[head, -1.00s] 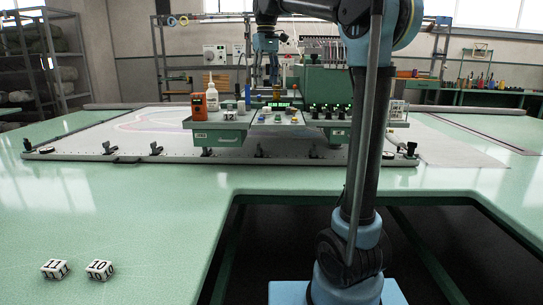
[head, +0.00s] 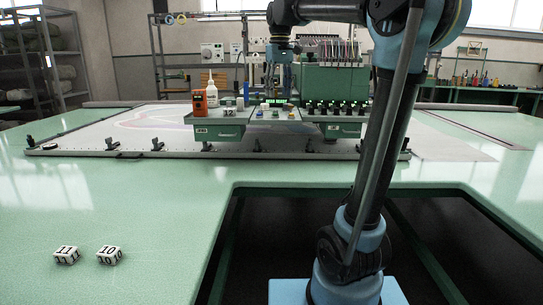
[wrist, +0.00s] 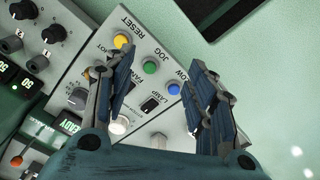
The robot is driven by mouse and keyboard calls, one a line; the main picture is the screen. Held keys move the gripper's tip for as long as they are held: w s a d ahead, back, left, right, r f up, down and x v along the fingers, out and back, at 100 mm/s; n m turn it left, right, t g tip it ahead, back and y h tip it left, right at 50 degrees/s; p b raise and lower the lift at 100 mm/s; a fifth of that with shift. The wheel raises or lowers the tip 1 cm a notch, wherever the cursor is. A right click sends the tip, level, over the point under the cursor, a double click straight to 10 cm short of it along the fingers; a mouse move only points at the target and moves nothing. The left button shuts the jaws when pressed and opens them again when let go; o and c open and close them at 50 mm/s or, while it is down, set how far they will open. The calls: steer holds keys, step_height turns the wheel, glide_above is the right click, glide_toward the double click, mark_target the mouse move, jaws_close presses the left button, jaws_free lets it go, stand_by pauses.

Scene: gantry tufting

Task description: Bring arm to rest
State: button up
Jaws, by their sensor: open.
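My gripper (wrist: 158,92) is open and empty in the wrist view, with its two blue-grey fingers apart above the sloped control panel (wrist: 92,62). Between and around the fingers show a yellow button (wrist: 121,41), a green button (wrist: 150,67), a blue button (wrist: 174,89) and small black rocker switches (wrist: 150,104). In the head view my gripper (head: 279,85) hangs pointing down from my raised arm, over the console. The fingers hide part of the panel, and I cannot tell the exact gap to it.
An orange device (head: 199,103) and a white bottle (head: 212,90) stand on the console's left. The embroidery frame (head: 100,153) spans the table. A dark opening lies around my base.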

steer(key=s+d+f+m, duration=0.2)
steer(key=s+d+f, duration=0.3)
steer(key=s+f, duration=0.4)
steer(key=s+d+f+m+t, duration=0.1)
steer(key=s+d+f+m, duration=0.1)
steer(key=s+d+f, duration=0.3)
steer(key=s+d+f+m, duration=0.2)
steer(key=s+d+f, duration=0.4)
steer(key=s+f, duration=0.7)
step_height(320, 180, down, 10)
steer(key=shift+s+f+t, duration=0.15)
steer(key=shift+s+t, duration=0.05)
steer(key=shift+t, duration=0.2)
steer(key=shift+d, duration=0.1)
steer(key=shift+w+f, duration=0.2)
steer(key=shift+w, duration=0.25)
steer(key=shift+c, duration=0.6)
